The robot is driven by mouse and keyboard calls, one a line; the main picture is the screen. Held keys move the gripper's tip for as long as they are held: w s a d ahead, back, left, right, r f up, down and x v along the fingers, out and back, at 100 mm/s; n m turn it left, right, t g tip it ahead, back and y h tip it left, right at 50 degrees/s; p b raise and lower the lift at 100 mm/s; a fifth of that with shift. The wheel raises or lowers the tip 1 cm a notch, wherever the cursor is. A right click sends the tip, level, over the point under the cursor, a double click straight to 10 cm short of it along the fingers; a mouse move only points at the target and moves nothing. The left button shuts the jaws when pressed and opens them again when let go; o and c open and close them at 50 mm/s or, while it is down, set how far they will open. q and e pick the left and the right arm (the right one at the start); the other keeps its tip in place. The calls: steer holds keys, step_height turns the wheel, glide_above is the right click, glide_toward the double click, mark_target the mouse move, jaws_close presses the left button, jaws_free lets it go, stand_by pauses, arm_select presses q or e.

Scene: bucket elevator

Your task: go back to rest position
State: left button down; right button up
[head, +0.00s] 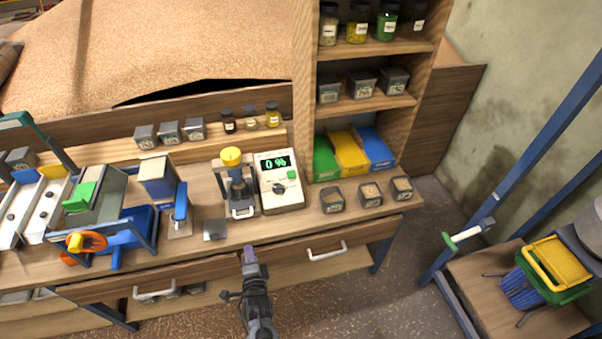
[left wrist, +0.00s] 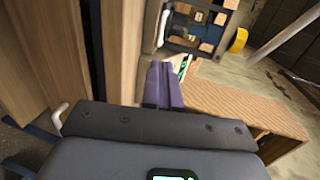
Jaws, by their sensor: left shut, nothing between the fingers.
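My left gripper (head: 249,254) is in the lower middle of the head view, in front of the workbench's front edge and the drawers. Its purple fingers are shut and hold nothing. The fingers also show in the left wrist view (left wrist: 162,86), close together, with the bench shelf and drawer fronts around them. My right gripper is in neither view.
The wooden bench carries a meter reading 0 % (head: 279,181), a yellow-topped device (head: 231,155), a blue machine (head: 125,228) and several small jars. Drawer handles (head: 327,251) stick out near my left gripper. A blue frame (head: 540,142) stands at right. Floor between is clear.

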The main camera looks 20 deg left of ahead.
arm_select(q)
steer(key=s+f+g+h, duration=0.2)
steer(key=s+f, duration=0.3)
steer(key=s, duration=0.7)
steer(key=s+d+r+n+g+h, duration=0.3)
steer(key=s+d+r+n+h, duration=0.1)
steer(key=s+r, duration=0.25)
steer(key=s+d+r+n+g+h, duration=0.35)
steer(key=s+r, duration=0.25)
steer(key=r, duration=0.2)
step_height(320, 180, up, 22)
steer(key=n+p, duration=0.1)
steer(key=p, duration=2.1)
steer(key=shift+s+d+p, duration=0.2)
steer(key=shift+d+p, duration=0.15)
steer(key=c, duration=1.8)
jaws_free()
steer(key=shift+n+g+y, duration=0.25)
